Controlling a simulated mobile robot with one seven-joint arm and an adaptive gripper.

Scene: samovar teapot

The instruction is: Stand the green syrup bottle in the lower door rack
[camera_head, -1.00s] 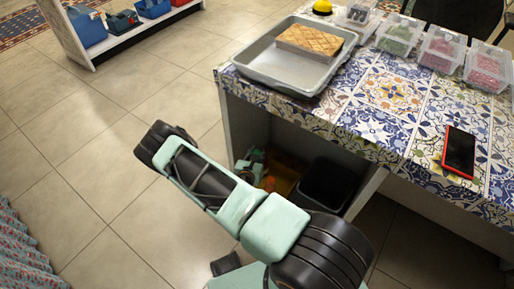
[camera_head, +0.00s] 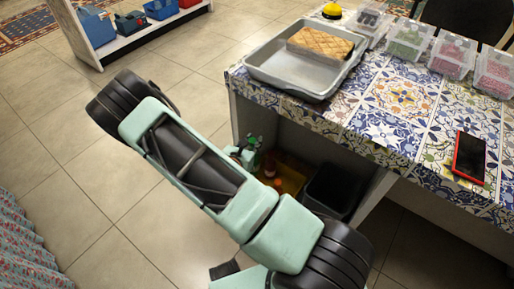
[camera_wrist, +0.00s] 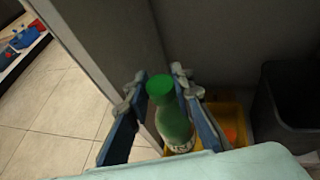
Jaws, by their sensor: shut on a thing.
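The green syrup bottle (camera_wrist: 172,122) has a green cap and shows in the wrist view between the two blue fingers of my gripper (camera_wrist: 157,82). My gripper is shut on it. The bottle looks roughly upright, and its base is hidden. In the head view my gripper (camera_head: 246,150) shows only in part beside my arm, at the open front below the patterned counter. No door rack can be made out in either view.
A yellow tray (camera_wrist: 240,118) with an orange item (camera_wrist: 231,136) lies below and behind the bottle. A black bin (camera_wrist: 282,122) stands right of it. A grey side panel (camera_wrist: 95,40) is close on the left. The counter (camera_head: 385,130) bears a grey tray (camera_head: 262,72).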

